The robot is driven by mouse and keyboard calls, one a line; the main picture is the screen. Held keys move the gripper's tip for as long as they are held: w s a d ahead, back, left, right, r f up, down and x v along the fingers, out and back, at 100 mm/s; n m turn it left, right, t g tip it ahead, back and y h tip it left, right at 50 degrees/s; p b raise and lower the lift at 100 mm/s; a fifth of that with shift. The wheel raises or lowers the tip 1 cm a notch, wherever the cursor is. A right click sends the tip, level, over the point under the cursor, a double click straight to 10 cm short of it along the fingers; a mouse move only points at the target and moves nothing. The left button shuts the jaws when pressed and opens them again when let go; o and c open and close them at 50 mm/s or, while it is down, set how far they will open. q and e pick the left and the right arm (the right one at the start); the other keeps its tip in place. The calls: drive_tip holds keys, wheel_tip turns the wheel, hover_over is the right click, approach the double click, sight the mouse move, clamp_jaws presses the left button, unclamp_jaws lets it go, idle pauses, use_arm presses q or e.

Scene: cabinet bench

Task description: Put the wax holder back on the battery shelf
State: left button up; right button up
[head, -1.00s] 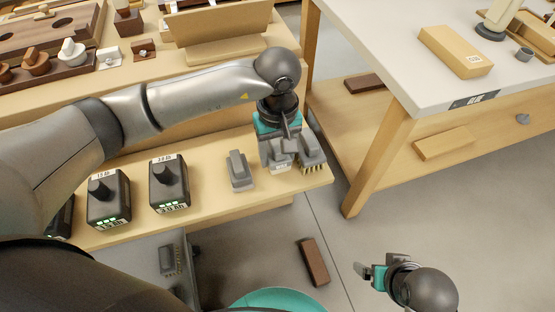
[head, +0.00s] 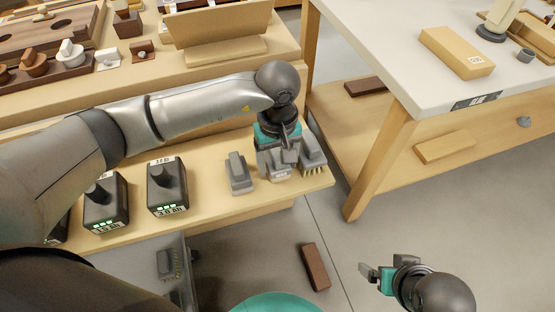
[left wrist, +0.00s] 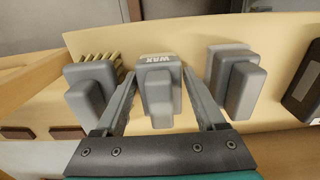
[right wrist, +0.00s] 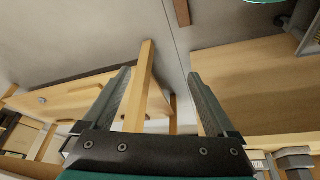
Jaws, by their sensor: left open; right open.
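The wax holder (left wrist: 158,88) is a grey block with a raised grip and a white WAX label. It stands on the battery shelf (head: 215,208), between a plain grey holder (head: 240,173) and a grey brush with bristles (head: 314,160). In the head view the wax holder (head: 280,173) is partly hidden by my left gripper (head: 276,170). In the left wrist view my left gripper (left wrist: 160,95) is open, its fingers apart on either side of the wax holder. My right gripper (head: 377,275) is open and empty over the floor at the lower right.
Black batteries (head: 167,186) with green lights stand on the shelf to the left. A white-topped workbench (head: 420,85) is at the right. A brown block (head: 315,266) lies on the floor. The shelf's front edge is bare below the wax holder.

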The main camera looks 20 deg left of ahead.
sight(278, 154)
use_arm(q)
drive_tip(key=shift+r, duration=0.15)
wheel_tip(278, 154, up, 12)
drive_tip(key=p, duration=0.4)
drive_tip(key=shift+p, duration=0.4)
use_arm(e)
wheel_tip(278, 154, down, 10)
drive_tip(key=s+g, duration=0.1)
drive_tip(key=s, duration=0.1)
drive_tip(key=shift+s+d+g, duration=0.2)
drive_tip(key=shift+s+g, duration=0.1)
drive_tip(key=shift+s, duration=0.1)
